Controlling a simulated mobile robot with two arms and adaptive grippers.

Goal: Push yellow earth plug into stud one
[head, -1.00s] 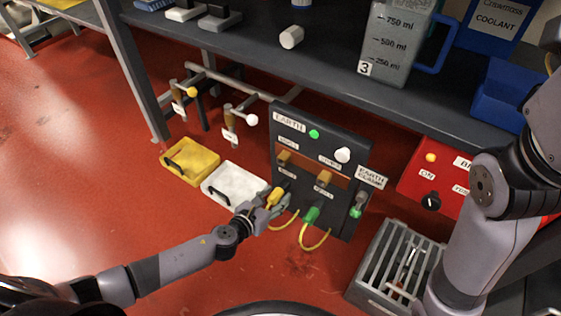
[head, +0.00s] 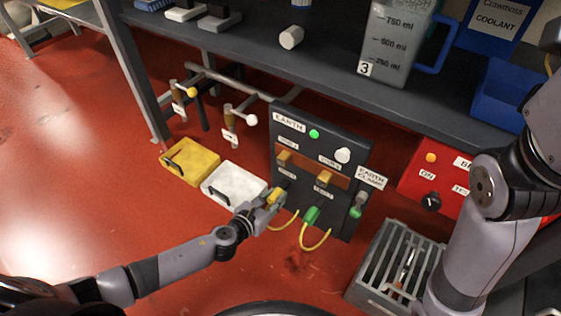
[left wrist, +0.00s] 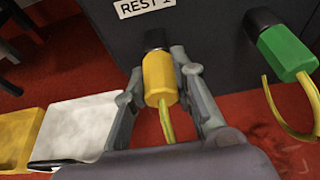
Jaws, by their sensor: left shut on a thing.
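The yellow earth plug (head: 274,196) has a black tip and a yellow cable trailing below it. My left gripper (head: 270,203) is shut on it, with one finger on each side of the plug (left wrist: 160,78) in the left wrist view. The plug's black tip is at the dark panel, just under the label REST 1 (left wrist: 143,6); how deep it sits there is hidden. Stud one appears to be the left ochre block (head: 284,158) on the brown bar of the earth panel (head: 352,148), above the plug. My right gripper is out of view.
A green plug (head: 311,215) sits in the panel to the right, with a looping yellow cable. A green clamp (head: 356,208) hangs at the panel's right edge. Yellow (head: 193,165) and white (head: 236,180) cases lie on the left. A grey slatted crate (head: 376,296) stands lower right.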

